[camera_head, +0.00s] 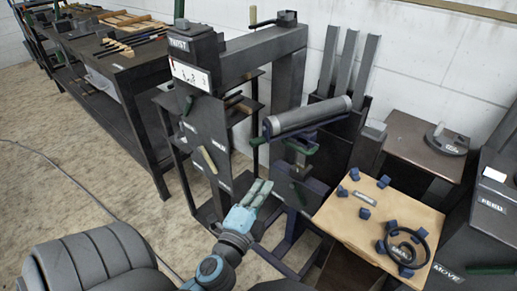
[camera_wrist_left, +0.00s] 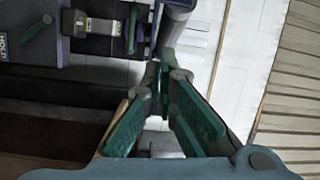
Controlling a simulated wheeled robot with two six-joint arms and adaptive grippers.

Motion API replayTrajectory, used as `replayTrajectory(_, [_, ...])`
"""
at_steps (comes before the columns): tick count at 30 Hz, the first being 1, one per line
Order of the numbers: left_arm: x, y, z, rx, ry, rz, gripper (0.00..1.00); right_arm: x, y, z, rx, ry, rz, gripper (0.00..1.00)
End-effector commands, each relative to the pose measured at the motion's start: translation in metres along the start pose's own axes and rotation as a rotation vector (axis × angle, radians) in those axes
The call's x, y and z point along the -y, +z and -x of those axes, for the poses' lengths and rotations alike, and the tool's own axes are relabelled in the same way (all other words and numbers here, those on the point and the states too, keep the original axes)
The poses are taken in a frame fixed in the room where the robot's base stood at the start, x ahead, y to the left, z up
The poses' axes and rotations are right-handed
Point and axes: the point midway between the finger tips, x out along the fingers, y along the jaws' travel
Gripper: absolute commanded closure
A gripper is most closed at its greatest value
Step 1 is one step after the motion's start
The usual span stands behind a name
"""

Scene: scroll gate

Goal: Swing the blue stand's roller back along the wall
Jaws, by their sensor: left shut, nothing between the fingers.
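The blue stand (camera_head: 291,228) is right of centre in the head view, its dark blue legs on the floor. Its grey roller (camera_head: 307,116) lies roughly level on top, over a dark blue bracket, with a small green handle (camera_head: 257,141) near its left end. My left gripper (camera_head: 259,192) is low in front of the stand and left of its legs, below the roller and apart from it. In the left wrist view its green fingers (camera_wrist_left: 163,76) meet at the tips with nothing between them. My right gripper is not in view.
A dark post marked TWIST (camera_head: 190,45) with a horizontal beam stands left of the roller. A table with a tan top (camera_head: 335,215) and several blue blocks is to the right. Upright grey slats (camera_head: 347,62) stand behind the roller by the white wall.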

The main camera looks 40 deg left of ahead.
Motion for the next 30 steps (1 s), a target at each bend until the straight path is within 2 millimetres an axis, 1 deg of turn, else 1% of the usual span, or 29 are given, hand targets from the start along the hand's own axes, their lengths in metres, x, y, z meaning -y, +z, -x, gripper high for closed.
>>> replayTrajectory(1, [0.002, 0.014, 0.0, 0.063, -0.006, -0.099, 1.0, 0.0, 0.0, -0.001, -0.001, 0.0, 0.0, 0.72])
replayTrajectory(2, [0.001, 0.02, 0.0, 0.089, 0.0, -0.138, 1.0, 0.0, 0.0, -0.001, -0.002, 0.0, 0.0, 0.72])
replayTrajectory(5, [-0.001, 0.022, -0.006, 0.095, 0.007, -0.17, 1.0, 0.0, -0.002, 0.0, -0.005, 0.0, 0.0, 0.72])
replayTrajectory(8, [0.0, 0.023, -0.02, 0.094, 0.006, -0.168, 1.0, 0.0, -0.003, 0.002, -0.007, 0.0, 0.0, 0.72])
replayTrajectory(19, [-0.002, 0.031, -0.099, 0.093, 0.007, -0.167, 1.0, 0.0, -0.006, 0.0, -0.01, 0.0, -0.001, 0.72])
replayTrajectory(21, [-0.002, 0.04, -0.108, 0.092, 0.008, -0.171, 1.0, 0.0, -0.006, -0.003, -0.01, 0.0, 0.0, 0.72])
replayTrajectory(25, [0.0, 0.054, -0.119, 0.091, 0.009, -0.168, 1.0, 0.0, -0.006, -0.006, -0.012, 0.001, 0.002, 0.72])
replayTrajectory(30, [0.002, 0.061, -0.124, 0.091, 0.01, -0.165, 1.0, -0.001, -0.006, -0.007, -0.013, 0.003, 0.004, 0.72])
